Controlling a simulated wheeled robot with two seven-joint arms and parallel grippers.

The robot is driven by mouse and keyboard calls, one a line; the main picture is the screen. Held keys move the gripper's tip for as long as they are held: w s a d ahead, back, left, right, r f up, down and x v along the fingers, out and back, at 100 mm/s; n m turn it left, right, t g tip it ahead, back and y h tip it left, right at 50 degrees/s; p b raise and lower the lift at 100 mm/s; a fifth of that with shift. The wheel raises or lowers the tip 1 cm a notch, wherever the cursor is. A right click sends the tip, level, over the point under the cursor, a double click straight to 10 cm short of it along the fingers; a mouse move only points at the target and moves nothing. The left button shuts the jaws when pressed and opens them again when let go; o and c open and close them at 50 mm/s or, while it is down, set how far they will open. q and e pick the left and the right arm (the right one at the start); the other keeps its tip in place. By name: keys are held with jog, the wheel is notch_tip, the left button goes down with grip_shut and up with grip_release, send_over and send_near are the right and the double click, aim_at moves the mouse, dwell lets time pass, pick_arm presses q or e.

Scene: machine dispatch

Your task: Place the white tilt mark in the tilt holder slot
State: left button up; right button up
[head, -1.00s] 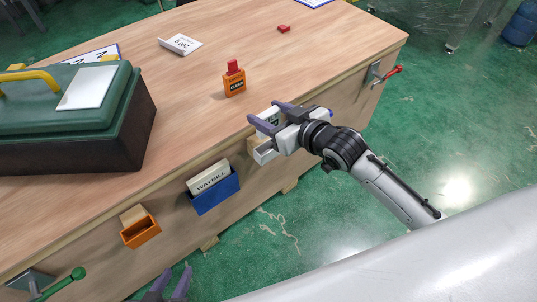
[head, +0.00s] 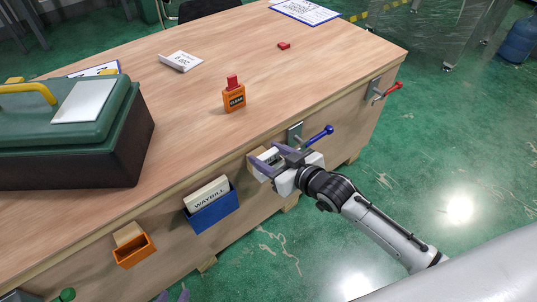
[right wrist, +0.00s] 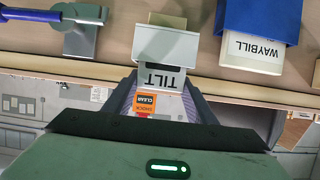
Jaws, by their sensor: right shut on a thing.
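The white tilt mark (head: 271,156) is between the purple fingers of my right gripper (head: 265,153), which is shut on it. In the right wrist view, the mark (right wrist: 163,78) shows upside-down TILT lettering, with a finger on each side. The white tilt holder (right wrist: 167,46) is right at the mark's lower end, fixed to the bench side. In the head view, the holder (head: 262,171) is partly covered by the gripper. I cannot tell how deep the mark sits in its slot. My left gripper (head: 173,297) shows only its two separated fingertips at the bottom edge, with nothing visible between them.
A blue holder (head: 213,211) with a WAYBILL card (head: 208,193) and an orange holder (head: 134,252) hang along the bench side. A blue-handled clamp (head: 318,136) is close right of my gripper. An orange bottle (head: 234,97) and green case (head: 60,118) stand on the bench top (head: 180,110).

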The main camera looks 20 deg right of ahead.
jog(key=shift+f, duration=0.2)
jog(key=o, duration=1.1)
jog(key=shift+r, duration=0.1)
jog(key=shift+c, duration=0.2)
jog(key=shift+s+r, duration=0.1)
jog(key=shift+r, duration=0.1)
jog(key=p+v, duration=0.2)
jog(key=v, duration=0.9)
jog(key=s+a+f+m+g+h, duration=0.1)
jog(key=s+a+f+g, duration=0.3)
jog(key=s+f, duration=0.8)
jog(key=s, duration=0.3)
jog(key=shift+s+a+m+h, duration=0.2)
jog(key=shift+s+m+h, duration=0.1)
jog(key=shift+s+h, duration=0.1)
